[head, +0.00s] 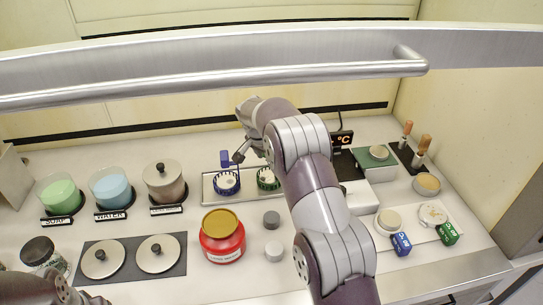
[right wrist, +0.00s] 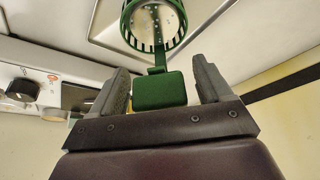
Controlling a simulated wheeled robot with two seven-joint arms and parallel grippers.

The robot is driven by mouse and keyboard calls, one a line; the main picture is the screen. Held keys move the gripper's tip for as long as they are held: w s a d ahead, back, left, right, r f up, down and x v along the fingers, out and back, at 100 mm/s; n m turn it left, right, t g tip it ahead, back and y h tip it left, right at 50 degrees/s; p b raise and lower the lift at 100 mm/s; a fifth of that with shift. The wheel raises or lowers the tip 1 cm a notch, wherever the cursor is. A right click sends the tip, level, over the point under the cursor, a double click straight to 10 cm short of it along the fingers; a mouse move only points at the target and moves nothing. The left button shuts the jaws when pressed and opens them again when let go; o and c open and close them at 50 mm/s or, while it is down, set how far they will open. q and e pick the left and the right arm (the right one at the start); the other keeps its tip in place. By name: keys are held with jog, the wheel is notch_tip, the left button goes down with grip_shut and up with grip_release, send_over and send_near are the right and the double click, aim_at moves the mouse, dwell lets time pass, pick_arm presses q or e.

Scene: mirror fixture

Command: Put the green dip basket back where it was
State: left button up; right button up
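The green dip basket (head: 268,179) sits in the shallow tray (head: 209,197), partly hidden by my right arm, beside the blue basket (head: 227,182). In the right wrist view the green basket (right wrist: 154,22) is at the top, with its green handle block (right wrist: 160,90) reaching down between the fingers of my right gripper (right wrist: 161,75). Narrow gaps show on both sides of the block, so the gripper looks open around it. In the head view my right arm hides much of the handle area. My left gripper is out of view; only part of that arm shows at bottom left.
Soap (head: 60,195), water (head: 110,188) and a lidded steel container (head: 164,182) stand left of the tray. A red jar (head: 222,236) stands in front. A hotplate with a °C display (head: 343,139) is to the right. A metal bar (head: 220,82) crosses above the bench.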

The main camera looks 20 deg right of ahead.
jog(key=v, duration=1.2)
